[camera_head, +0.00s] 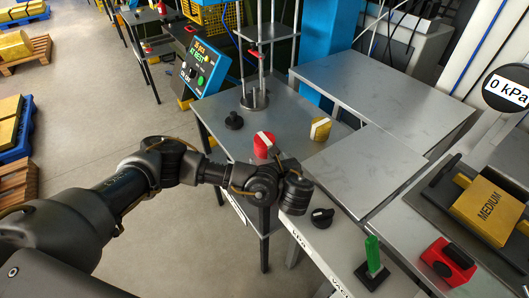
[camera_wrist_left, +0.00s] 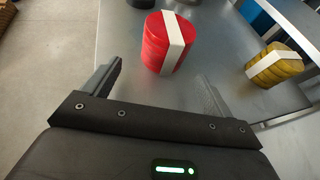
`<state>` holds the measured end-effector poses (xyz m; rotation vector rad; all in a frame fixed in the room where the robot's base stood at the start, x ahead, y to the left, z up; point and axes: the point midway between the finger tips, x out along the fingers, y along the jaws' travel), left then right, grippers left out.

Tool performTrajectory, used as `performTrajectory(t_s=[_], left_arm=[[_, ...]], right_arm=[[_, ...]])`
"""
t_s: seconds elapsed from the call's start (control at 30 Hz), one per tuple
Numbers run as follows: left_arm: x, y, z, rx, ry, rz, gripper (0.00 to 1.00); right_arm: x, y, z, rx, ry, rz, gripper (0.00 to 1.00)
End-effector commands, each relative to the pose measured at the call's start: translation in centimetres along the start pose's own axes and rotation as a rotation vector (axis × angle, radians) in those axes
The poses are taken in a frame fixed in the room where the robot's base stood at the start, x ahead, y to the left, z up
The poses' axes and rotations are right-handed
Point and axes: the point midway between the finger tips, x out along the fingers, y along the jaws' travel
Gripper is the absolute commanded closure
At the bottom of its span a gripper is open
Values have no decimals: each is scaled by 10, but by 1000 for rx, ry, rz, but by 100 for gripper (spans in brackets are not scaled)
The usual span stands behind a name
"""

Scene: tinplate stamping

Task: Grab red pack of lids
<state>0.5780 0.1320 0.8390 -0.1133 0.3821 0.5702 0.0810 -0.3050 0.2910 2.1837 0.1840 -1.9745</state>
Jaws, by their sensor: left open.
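The red pack of lids (camera_head: 264,144) stands upright on a grey metal table, a stack with a white band over it. It also shows in the left wrist view (camera_wrist_left: 157,42), just beyond my left gripper (camera_wrist_left: 162,82). That gripper is open and empty, its two fingers spread on either side below the pack, apart from it. In the head view my left wrist (camera_head: 290,185) is in front of the pack and the fingers are hidden. My right gripper is not in view.
A yellow pack of lids (camera_head: 320,129) stands to the right of the red one. A black knob (camera_head: 234,121) and a vertical rod stand (camera_head: 255,98) are behind.

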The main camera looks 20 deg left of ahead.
Motion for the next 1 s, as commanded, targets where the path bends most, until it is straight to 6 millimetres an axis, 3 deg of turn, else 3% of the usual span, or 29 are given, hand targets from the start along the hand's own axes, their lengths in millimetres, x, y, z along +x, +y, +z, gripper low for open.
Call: performTrajectory(t_s=[0.23,0.43,0.5,0.7,0.97,1.0], left_arm=[[3,0,0,0,0,0,14],[19,-2,-4,-1,-1,-1,14],[28,-3,6,0,-3,3,14],[50,-4,4,1,1,0,14],[53,-4,4,1,2,-1,14],[53,-4,4,1,2,-1,18]], right_arm=[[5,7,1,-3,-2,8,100],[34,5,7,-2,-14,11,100],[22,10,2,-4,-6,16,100],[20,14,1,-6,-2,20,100],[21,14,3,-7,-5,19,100],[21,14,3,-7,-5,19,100]])
